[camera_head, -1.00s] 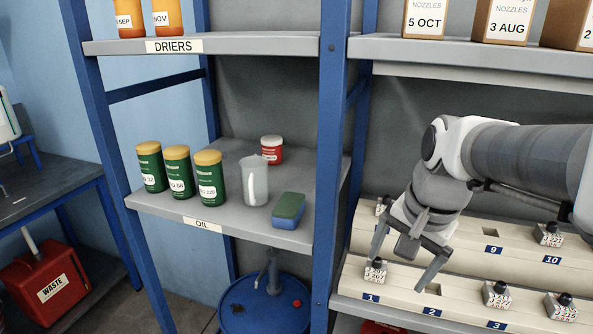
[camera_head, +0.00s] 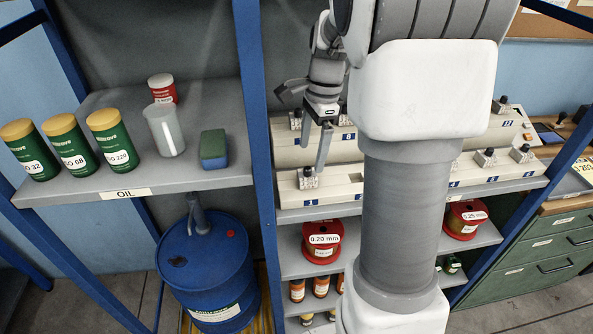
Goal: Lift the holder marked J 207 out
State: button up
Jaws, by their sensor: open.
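The holder at slot 1 (camera_head: 307,178) is a small pale block with a dark knob, seated at the left end of the front rack (camera_head: 345,190). Its tag is too small to read now; about a second ago it seemed to end in 207. My gripper (camera_head: 301,129) is open and empty, above and behind this holder. One finger points left and the other points down, its tip close to the holder's right side in the picture. I cannot tell whether they touch. My arm hides the middle of both racks.
The back rack (camera_head: 345,152) carries another holder (camera_head: 296,120) at its left end. More holders (camera_head: 487,157) stand to the right. A blue shelf post (camera_head: 254,100) rises just left of the racks. Oil cans (camera_head: 112,138), a jug (camera_head: 164,130) and a sponge (camera_head: 213,149) stand on the left shelf.

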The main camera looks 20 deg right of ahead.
aim_at(308, 167)
jog(key=f, duration=0.4)
jog(key=w+f, duration=0.1)
jog(key=f, duration=0.2)
jog(key=shift+a, duration=0.25)
jog(key=shift+c, duration=0.3)
grip_shut()
